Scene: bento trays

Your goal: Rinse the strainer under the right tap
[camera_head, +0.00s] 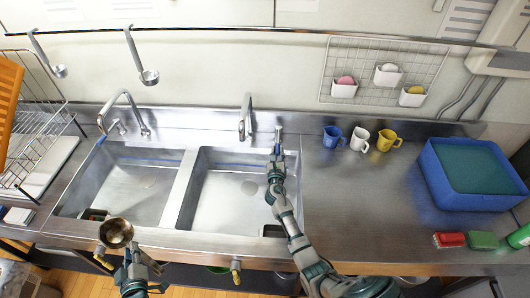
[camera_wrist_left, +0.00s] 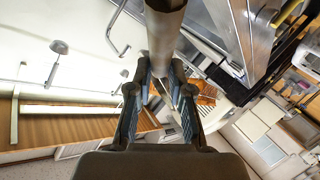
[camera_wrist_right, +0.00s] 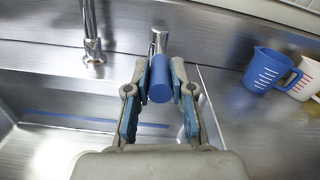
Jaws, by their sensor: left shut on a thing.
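The strainer (camera_head: 116,233) is a round brownish metal bowl above the front edge of the left basin. My left gripper (camera_head: 138,262) is shut on it; the left wrist view shows its metal handle (camera_wrist_left: 165,40) between the fingers. The right tap (camera_head: 246,118) stands behind the right basin (camera_head: 225,195). A small metal lever (camera_head: 278,134) stands right of its spout. My right gripper (camera_head: 276,165) is at this lever. In the right wrist view its fingers flank a blue cylindrical knob (camera_wrist_right: 160,80); whether they press on it I cannot tell.
The left tap (camera_head: 128,105) is behind the left basin (camera_head: 130,190). Blue (camera_head: 333,137), white (camera_head: 359,139) and yellow (camera_head: 388,139) mugs stand right of the sink, beside a blue tub (camera_head: 435,165). A dish rack (camera_head: 40,125) is at left. Ladles (camera_head: 147,76) hang from the rail.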

